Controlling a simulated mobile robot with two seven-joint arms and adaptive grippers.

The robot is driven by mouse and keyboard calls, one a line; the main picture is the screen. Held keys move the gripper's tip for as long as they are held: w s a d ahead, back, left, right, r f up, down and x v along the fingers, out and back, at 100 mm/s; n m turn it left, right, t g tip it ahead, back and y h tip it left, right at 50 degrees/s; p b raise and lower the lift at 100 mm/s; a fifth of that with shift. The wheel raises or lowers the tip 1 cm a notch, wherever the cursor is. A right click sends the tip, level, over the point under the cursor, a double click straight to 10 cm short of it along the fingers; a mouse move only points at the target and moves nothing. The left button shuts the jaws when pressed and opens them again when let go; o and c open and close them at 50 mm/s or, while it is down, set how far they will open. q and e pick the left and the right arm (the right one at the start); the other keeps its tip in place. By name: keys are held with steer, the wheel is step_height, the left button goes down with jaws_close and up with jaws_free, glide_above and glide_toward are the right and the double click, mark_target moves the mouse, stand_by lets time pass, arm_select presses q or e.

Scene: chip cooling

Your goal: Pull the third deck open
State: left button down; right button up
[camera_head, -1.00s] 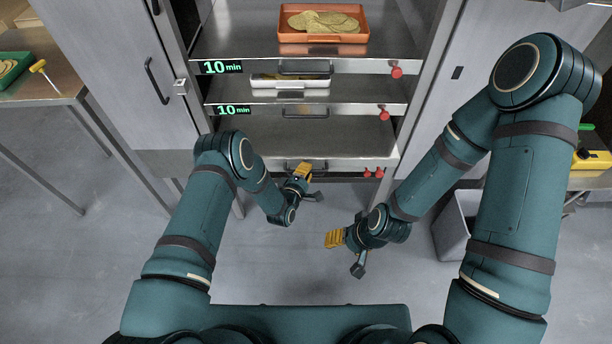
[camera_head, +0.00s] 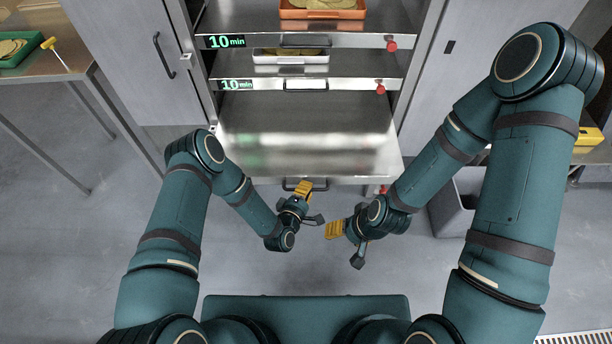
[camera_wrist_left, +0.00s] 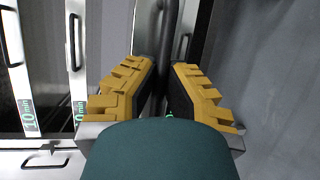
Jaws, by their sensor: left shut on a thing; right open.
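The third deck (camera_head: 300,130) is the lowest steel deck of the rack. It stands pulled out towards me, and its empty, shiny top is in view. My left gripper (camera_head: 303,190) is at the deck's front edge, shut on the dark handle (camera_head: 290,184). In the left wrist view, the dark handle bar (camera_wrist_left: 168,22) runs between the yellow fingers of my left gripper (camera_wrist_left: 164,85). My right gripper (camera_head: 336,229) is open and empty, in front of the deck and to the right of my left gripper.
Above are two other decks, one with a white tray (camera_head: 291,59), one with an orange tray (camera_head: 322,14) of chips. A grey bin (camera_head: 455,208) stands on the floor at right. A table (camera_head: 50,75) with a green tray (camera_head: 20,50) is at left.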

arm_select(q)
steer(key=shift+s+d, duration=0.1)
steer(key=shift+s, duration=0.7)
steer(key=c, duration=1)
jaws_free()
steer(key=v, duration=1.2)
steer(key=shift+r, duration=0.1)
